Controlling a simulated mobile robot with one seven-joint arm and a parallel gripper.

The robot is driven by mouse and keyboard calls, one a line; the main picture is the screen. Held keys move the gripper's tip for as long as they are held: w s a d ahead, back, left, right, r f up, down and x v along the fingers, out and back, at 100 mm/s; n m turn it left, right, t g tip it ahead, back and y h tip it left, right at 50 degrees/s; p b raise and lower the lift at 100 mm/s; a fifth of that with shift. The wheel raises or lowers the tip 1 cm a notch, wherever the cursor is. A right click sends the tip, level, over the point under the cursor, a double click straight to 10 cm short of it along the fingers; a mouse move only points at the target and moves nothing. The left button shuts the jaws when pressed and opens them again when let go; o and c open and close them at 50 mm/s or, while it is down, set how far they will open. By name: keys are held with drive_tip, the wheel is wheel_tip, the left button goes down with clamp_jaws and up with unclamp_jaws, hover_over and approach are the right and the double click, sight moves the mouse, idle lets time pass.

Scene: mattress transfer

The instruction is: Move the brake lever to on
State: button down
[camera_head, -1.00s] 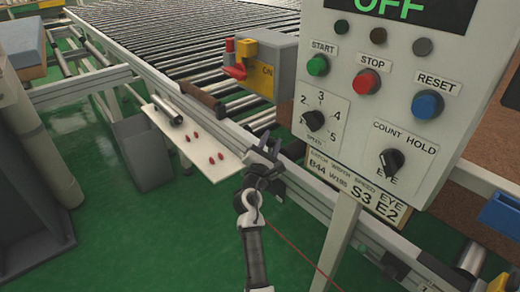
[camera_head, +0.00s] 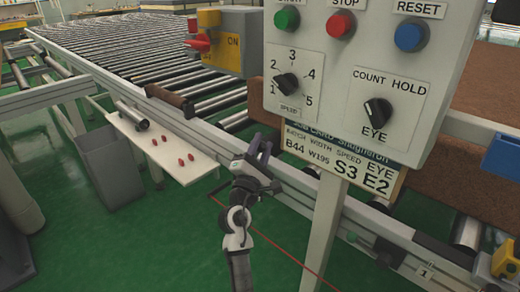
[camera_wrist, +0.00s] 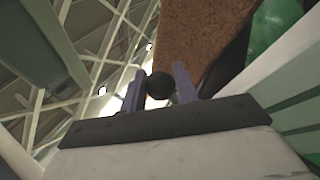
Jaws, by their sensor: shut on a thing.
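My gripper (camera_head: 259,150) is beside the conveyor's side rail, to the left of the control panel's post. In the wrist view its two fingers (camera_wrist: 158,88) stand on either side of a dark round knob (camera_wrist: 159,85), and they are shut on it. The knob looks like a lever's end, but its shaft and base are hidden, and I see no brake label on it. In the head view the fingers hide the knob. A grey and yellow box (camera_head: 236,42) marked ON carries a red handle (camera_head: 199,41) at the back, apart from my gripper.
The control panel (camera_head: 330,95), with buttons and dials, hangs right of my gripper on a pale post (camera_head: 322,225). The roller conveyor (camera_head: 140,60) runs behind. A white shelf (camera_head: 165,150) with small red pieces juts out at left. The green floor (camera_head: 110,240) is open at front left.

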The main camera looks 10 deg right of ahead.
drive_tip(key=shift+s+d+f, duration=0.1)
drive_tip(key=shift+f, duration=0.05)
drive_tip(key=c, duration=1.1)
unclamp_jaws()
drive_tip(key=shift+s+f, duration=0.1)
drive_tip(key=shift+s, duration=0.05)
